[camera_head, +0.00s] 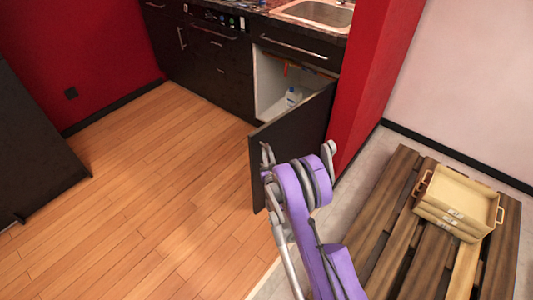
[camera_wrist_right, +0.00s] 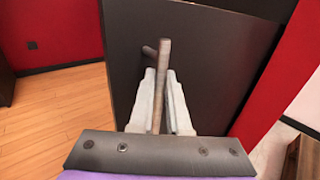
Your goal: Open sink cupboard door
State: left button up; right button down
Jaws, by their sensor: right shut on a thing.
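The sink cupboard door (camera_head: 292,135) is dark and stands swung well out from the cabinet. The cupboard's pale inside (camera_head: 270,85) shows behind it, below the sink (camera_head: 318,12). My right gripper (camera_head: 267,160) is at the door's outer face, partly hidden by my purple arm. In the right wrist view the door (camera_wrist_right: 210,50) fills the middle. There my right gripper (camera_wrist_right: 163,85) has its two pale fingers shut around the bar handle (camera_wrist_right: 163,60). My left gripper is not in view.
A white bottle (camera_head: 293,97) stands inside the cupboard. A red wall (camera_head: 365,80) is close to the door's right side. Stacked tan crates (camera_head: 455,200) sit on a wooden pallet (camera_head: 390,215) at the right. The wooden floor (camera_head: 150,190) at the left is clear.

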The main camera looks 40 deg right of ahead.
jog(key=c, duration=0.9)
grip_release()
jog(key=shift+d, duration=0.1)
jog(key=b+v, duration=0.6)
jog(key=v, duration=0.5)
